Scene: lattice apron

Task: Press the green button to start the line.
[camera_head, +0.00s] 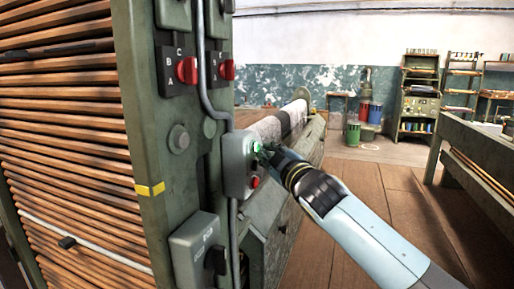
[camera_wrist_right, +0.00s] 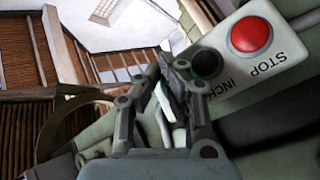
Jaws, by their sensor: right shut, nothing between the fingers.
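The green button (camera_head: 257,147) is at the top of a grey control box (camera_head: 236,163) on the machine's green post. A red button (camera_head: 255,182) is lower on the same box. My right gripper (camera_head: 267,154) is shut and empty, its tips right by the green button; I cannot tell whether they touch it. In the right wrist view the shut fingertips (camera_wrist_right: 173,68) are beside a black button (camera_wrist_right: 207,64) marked INCH, with a red STOP button (camera_wrist_right: 251,35) further right. The green button is not visible there. My left gripper is not in view.
Red rotary switches (camera_head: 187,70) sit higher on the post, and a grey switch box (camera_head: 196,250) is below. A conduit (camera_head: 205,90) runs down the post. A workbench (camera_head: 480,145) stands at right, shelves (camera_head: 418,95) behind. The wooden floor (camera_head: 385,190) between is clear.

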